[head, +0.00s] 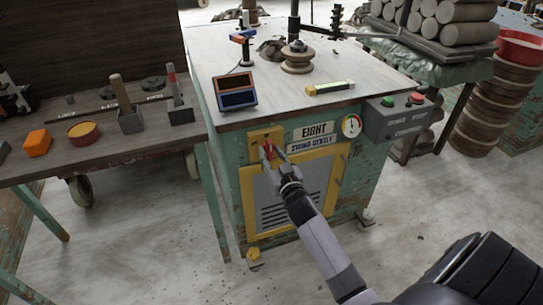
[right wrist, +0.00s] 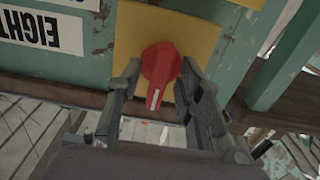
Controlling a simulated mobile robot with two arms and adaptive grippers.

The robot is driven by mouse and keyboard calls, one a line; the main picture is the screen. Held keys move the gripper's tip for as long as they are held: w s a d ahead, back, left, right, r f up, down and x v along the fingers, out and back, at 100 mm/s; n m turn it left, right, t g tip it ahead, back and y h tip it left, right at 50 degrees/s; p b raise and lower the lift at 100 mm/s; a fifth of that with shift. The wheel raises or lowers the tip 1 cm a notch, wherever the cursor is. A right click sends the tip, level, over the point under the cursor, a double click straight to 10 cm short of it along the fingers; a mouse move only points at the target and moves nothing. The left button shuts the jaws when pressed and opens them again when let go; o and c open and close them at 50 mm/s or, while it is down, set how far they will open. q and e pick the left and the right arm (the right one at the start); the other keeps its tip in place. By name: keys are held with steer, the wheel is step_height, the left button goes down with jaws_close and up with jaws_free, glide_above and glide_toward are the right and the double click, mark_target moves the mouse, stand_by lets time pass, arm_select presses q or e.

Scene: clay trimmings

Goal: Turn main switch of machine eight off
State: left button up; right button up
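Machine eight (head: 221,143) is a worn green cabinet with a pale top and an "EIGHT" label (head: 317,130). Its main switch is a red knob (right wrist: 160,68) with a white mark, on a yellow plate (right wrist: 200,38) left of the label in the head view. My right gripper (head: 272,150) is at the switch. In the right wrist view its fingers (right wrist: 160,85) stand one on each side of the knob, very close to it. Whether they press on it I cannot tell. In the head view the fingers partly hide the knob. My left gripper is not in view.
A grey start/stop box (head: 397,122) with green and red buttons is on the cabinet's right, near a round gauge (head: 351,125). A wooden bench (head: 120,148) with tools stands at left. Stacked clay rolls (head: 450,20) lie at back right. The floor in front is clear.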

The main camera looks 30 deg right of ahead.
jaws_close()
stand_by(0.5)
